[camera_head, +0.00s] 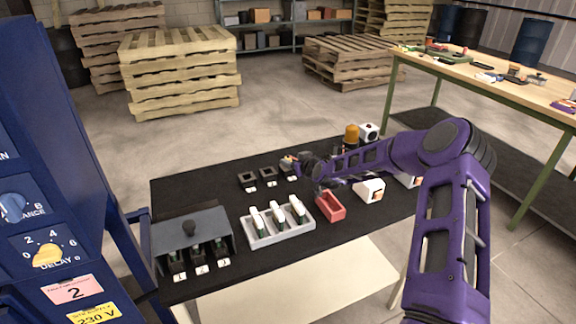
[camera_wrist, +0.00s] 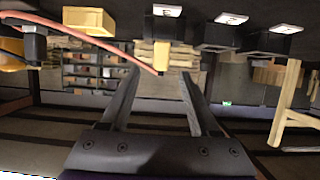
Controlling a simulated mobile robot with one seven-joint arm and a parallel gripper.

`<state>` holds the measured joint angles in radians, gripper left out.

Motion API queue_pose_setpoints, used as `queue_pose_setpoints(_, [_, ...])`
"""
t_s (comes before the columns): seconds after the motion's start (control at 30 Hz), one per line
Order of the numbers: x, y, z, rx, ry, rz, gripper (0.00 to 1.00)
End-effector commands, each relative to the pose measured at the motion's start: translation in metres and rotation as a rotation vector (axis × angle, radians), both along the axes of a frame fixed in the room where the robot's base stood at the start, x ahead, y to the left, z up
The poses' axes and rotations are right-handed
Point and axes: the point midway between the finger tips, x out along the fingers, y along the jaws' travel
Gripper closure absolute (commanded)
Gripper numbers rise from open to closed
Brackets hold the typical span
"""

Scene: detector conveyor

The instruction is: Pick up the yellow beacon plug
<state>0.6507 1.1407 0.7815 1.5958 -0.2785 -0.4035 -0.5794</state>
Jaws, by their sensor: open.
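The yellow beacon plug (camera_wrist: 162,57) shows in the wrist view, where the scene appears upside down. It sits on a black socket (camera_wrist: 162,30), and a red cable (camera_wrist: 85,35) runs to it. My gripper (camera_wrist: 158,73) is open, with the plug showing between its fingertips; I cannot tell whether a finger touches it. In the head view the plug (camera_head: 287,160) is a small yellow and white spot at the end of my arm, over the rightmost socket of the row. My wrist partly hides that area.
Two other sockets (camera_head: 247,180) (camera_head: 268,173) stand to the left. An orange beacon (camera_head: 351,134) stands behind my arm. The black mat has free room at far left.

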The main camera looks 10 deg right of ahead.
Motion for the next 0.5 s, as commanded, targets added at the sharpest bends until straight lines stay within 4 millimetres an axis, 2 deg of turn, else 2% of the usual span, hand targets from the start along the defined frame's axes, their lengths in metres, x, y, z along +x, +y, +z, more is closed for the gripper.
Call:
queue_pose_setpoints(0.2, [0.021, 0.007, -0.009, 0.001, 0.001, 0.0, 0.38])
queue_pose_setpoints(0.47, [0.023, 0.007, -0.01, 0.0, 0.001, 0.0, 0.38])
queue_pose_setpoints(0.5, [0.023, 0.007, -0.01, 0.001, 0.001, 0.0, 0.41])
